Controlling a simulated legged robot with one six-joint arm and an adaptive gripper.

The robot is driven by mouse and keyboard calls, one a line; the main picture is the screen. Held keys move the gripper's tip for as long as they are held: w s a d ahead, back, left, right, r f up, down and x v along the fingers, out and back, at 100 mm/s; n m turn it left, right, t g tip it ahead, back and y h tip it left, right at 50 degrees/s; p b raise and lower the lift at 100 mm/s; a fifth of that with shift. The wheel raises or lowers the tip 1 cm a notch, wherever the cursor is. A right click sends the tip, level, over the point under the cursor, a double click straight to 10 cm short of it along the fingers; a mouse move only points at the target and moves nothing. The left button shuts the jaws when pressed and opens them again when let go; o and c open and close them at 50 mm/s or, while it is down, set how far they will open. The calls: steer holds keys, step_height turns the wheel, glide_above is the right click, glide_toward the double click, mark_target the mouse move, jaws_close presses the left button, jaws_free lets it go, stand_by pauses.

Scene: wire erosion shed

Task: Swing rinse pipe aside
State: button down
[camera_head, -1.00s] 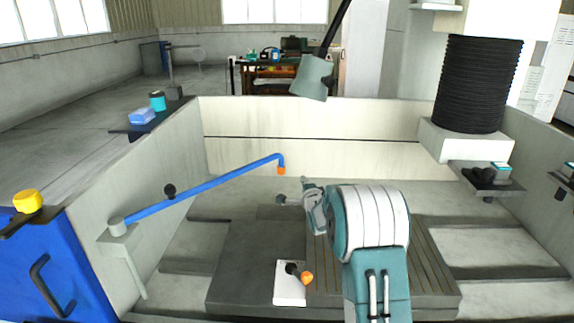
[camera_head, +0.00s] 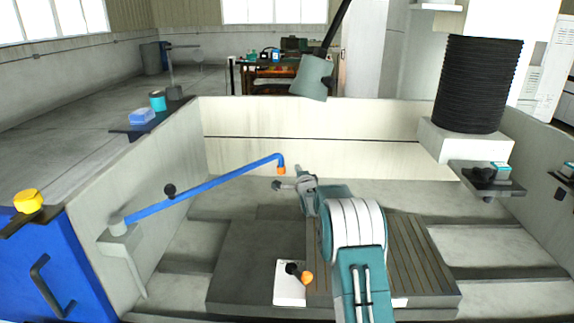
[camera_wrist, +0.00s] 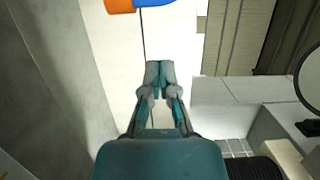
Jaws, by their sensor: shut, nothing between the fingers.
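The rinse pipe (camera_head: 215,182) is a blue tube pivoted on a grey bracket on the tank's left wall. It slants up to the right and ends in a down-bent orange nozzle (camera_head: 281,170). A black knob (camera_head: 169,190) sits on the pipe near the pivot. My gripper (camera_head: 277,186) is just below the nozzle in the head view, apart from the pipe as far as I can see. In the wrist view my gripper (camera_wrist: 160,65) is shut and empty. The orange nozzle (camera_wrist: 119,5) shows there at the top edge, cut off, with a bit of blue pipe (camera_wrist: 155,8).
The pale tank walls (camera_head: 320,140) enclose the work area. A slotted grey table (camera_head: 420,260) lies below my arm, with a white block bearing an orange-tipped lever (camera_head: 290,284). A black bellows column (camera_head: 480,85) stands at the right. Space around the pipe looks open.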

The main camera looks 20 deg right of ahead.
steer(key=w, duration=0.2)
steer(key=w+a, duration=0.2)
steer(key=w, duration=0.1)
steer(key=shift+w, duration=0.3)
steer(key=shift+w, duration=0.1)
